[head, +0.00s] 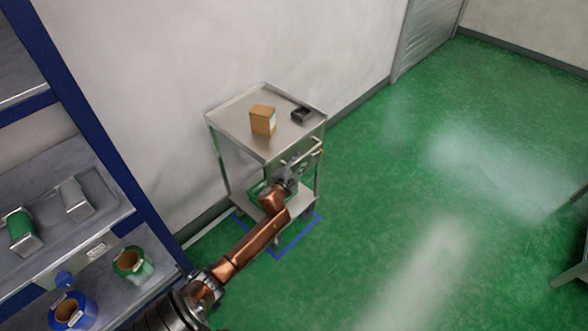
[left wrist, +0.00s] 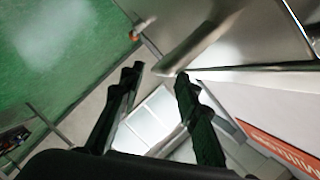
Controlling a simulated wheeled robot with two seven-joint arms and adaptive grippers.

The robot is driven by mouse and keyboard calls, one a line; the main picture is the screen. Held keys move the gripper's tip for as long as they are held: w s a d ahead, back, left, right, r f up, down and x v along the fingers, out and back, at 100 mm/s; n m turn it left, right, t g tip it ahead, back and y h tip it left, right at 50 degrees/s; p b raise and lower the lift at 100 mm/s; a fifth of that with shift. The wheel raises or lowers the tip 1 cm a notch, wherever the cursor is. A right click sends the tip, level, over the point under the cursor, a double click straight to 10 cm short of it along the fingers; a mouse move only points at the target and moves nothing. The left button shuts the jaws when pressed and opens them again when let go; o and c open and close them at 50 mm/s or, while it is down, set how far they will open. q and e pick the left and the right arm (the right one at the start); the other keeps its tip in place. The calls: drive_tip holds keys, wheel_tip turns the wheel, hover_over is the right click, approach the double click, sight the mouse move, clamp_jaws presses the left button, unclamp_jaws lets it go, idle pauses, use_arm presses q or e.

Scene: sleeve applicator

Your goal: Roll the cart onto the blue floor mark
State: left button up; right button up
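The steel cart (head: 240,122) stands against the wall, with a cardboard box and a dark tray on its top. The blue floor mark (head: 296,238) is an outline on the green floor. The cart stands over it, and its lines show in front of and beside the cart's base; the far part is hidden. My left gripper (head: 287,178) is at the cart's near side, below the handle (head: 301,158). In the left wrist view its fingers (left wrist: 158,75) are spread, with the cart's metal bar (left wrist: 205,32) just beyond the tips; contact is unclear. My right gripper is out of view.
The small box (head: 263,120) and dark tray (head: 301,115) sit on the cart top. A blue-framed shelf (head: 125,222) with rolls stands at left. The wall runs behind the cart.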

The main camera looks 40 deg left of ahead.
use_arm(q)
drive_tip(key=v, duration=0.6)
drive_tip(key=shift+s, duration=0.15)
idle(0.3)
